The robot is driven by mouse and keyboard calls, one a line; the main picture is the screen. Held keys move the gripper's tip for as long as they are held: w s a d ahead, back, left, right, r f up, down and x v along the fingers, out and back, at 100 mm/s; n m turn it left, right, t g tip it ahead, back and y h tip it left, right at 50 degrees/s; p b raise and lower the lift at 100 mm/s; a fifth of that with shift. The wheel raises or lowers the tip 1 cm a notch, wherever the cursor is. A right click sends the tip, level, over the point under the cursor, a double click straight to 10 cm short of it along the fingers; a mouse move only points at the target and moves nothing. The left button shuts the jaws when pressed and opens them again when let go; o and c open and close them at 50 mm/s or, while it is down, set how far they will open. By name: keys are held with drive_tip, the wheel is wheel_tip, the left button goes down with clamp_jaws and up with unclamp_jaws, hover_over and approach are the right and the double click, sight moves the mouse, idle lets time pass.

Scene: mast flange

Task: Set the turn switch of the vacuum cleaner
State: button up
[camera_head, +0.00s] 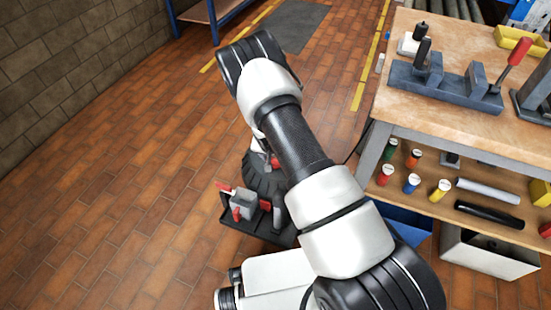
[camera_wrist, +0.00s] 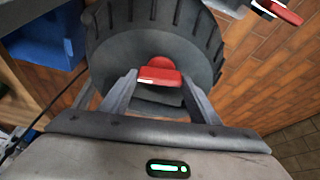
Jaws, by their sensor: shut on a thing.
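The vacuum cleaner (camera_head: 262,184) stands on the floor beside the workbench, a dark round ribbed body partly hidden behind my arm in the head view. Its dark round top (camera_wrist: 205,45) fills the upper middle of the wrist view. The red turn switch (camera_wrist: 160,66) sits on that top, with a flat bar across it. My gripper (camera_wrist: 159,80) has one finger on each side of the red bar and is shut on it. In the head view my arm hides most of the gripper and the switch.
A dark stand with a grey block (camera_head: 242,205) and red handles is close to the cleaner. The workbench (camera_head: 450,130) on the right carries fixtures and a shelf of coloured cylinders. A blue bin (camera_head: 410,225) and a grey bin (camera_head: 490,252) sit below. The floor on the left is clear.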

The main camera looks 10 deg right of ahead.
drive_tip(key=shift+m+h, duration=0.3)
drive_tip(key=shift+m, duration=0.6)
drive_tip(key=o, duration=1)
drive_tip(key=shift+o, duration=0.2)
drive_tip(key=shift+a, duration=0.1)
drive_tip(key=p+v, duration=0.4)
drive_tip(key=v, duration=1.3)
drive_tip(key=shift+w+r+p, duration=0.2)
drive_tip(key=shift+r+p, duration=0.05)
drive_tip(key=shift+p, duration=0.15)
drive_tip(key=shift+a, duration=0.1)
